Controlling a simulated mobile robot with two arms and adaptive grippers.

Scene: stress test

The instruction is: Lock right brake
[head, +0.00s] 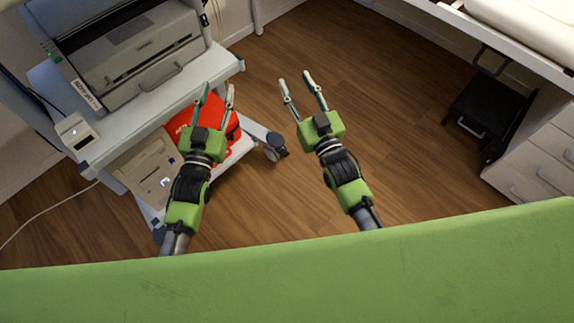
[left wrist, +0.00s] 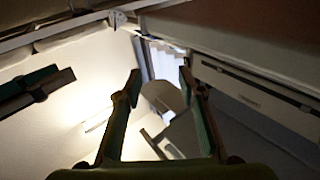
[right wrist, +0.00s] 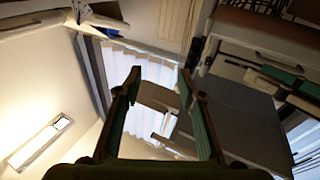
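A cart (head: 225,72) stands at the left in the head view. A caster wheel (head: 275,149) shows at the end of its right leg, with a dark part at its outer side; I cannot make out the brake lever or whether it is locked. My left gripper (head: 218,90) is open and empty, in front of the cart's lower shelf in the picture. My right gripper (head: 297,79) is open and empty, over the floor to the right of the caster. Neither wrist view shows the caster.
The cart carries a printer (head: 135,50), a red case (head: 220,125) and a beige box (head: 147,165). A black step stool (head: 490,105) and white drawers (head: 535,165) stand at right. A cable (head: 45,222) lies at left. The wooden floor (head: 400,120) between is clear.

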